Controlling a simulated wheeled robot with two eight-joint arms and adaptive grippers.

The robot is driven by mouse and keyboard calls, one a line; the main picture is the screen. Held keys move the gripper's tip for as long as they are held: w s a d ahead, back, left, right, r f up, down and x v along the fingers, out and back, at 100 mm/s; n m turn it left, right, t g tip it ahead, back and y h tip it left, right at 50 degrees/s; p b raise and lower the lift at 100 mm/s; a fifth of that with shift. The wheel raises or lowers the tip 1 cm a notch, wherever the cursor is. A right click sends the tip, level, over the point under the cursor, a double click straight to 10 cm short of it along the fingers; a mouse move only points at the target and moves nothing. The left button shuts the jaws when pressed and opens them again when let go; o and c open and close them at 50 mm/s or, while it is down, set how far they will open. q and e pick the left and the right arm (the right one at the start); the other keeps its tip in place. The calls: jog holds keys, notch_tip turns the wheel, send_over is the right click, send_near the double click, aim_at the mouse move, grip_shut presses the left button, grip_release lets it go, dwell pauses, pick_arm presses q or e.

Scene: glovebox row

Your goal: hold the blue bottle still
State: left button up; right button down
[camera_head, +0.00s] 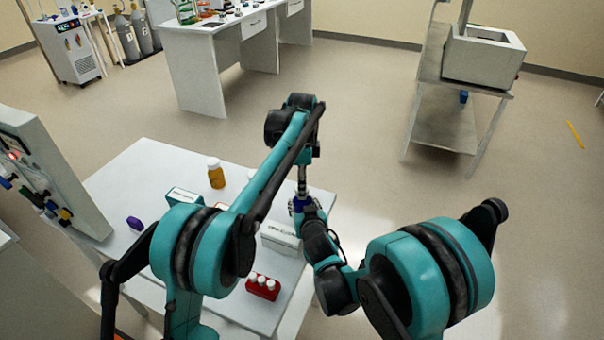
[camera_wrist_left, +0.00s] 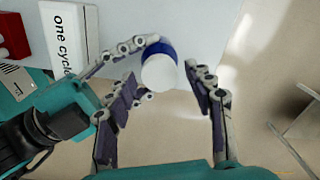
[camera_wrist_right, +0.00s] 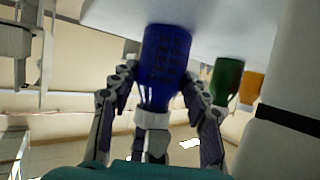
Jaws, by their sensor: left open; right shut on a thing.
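The blue bottle (camera_wrist_right: 165,65) has a white cap (camera_wrist_right: 151,120). In the right wrist view it stands between the two fingers of my right gripper (camera_wrist_right: 160,84), which is shut on it. In the head view only a small blue part of the bottle shows, at my right gripper (camera_head: 306,210). In the left wrist view the white cap (camera_wrist_left: 159,72) and a blue rim show from above. The fingers of my left gripper (camera_wrist_left: 173,62) are spread open on either side of the cap. I cannot tell whether they touch it.
A white lettered box (camera_head: 280,239) stands on the white table (camera_head: 150,165) beside the grippers. A red rack (camera_head: 263,287) with white-capped vials, an amber bottle (camera_head: 216,174) and a purple item (camera_head: 134,223) are also there. A green bottle (camera_wrist_right: 227,80) shows in the right wrist view.

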pick_arm(q)
jog(key=shift+f, duration=0.45)
jog(key=c, duration=1.2)
jog(key=n, duration=1.5)
jog(key=shift+n, duration=0.4)
jog(key=n, duration=0.6)
jog(key=shift+r+n, duration=0.1)
jog(key=shift+n, duration=0.2)
jog(key=shift+r, duration=0.15)
